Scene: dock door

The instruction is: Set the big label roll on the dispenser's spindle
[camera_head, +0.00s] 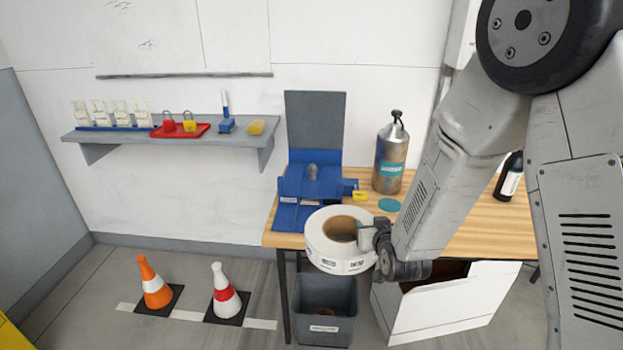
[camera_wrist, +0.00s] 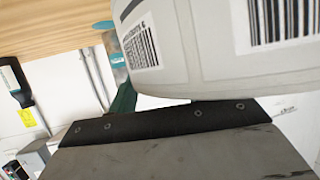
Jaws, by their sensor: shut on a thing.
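The big label roll (camera_head: 322,246) is white with a brown core and barcode labels on its side. My gripper (camera_head: 371,243) is shut on its right side and holds it at the table's front edge, in front of the dispenser. The roll lies roughly flat, its core opening facing up. In the wrist view the roll (camera_wrist: 205,45) fills the upper right, close above the dark gripper edge (camera_wrist: 165,125). The blue dispenser (camera_head: 293,185) stands on the table behind the roll. A grey rounded post, seemingly its spindle (camera_head: 312,171), shows at its middle. The fingertips' contact is partly hidden.
A metal bottle (camera_head: 391,158) and a teal disc (camera_head: 389,204) are on the wooden table (camera_head: 460,215) right of the dispenser. A dark bottle (camera_head: 508,178) stands farther right. A grey bin (camera_head: 322,309) and a white open box (camera_head: 450,306) are below. Two cones (camera_head: 222,291) stand at left.

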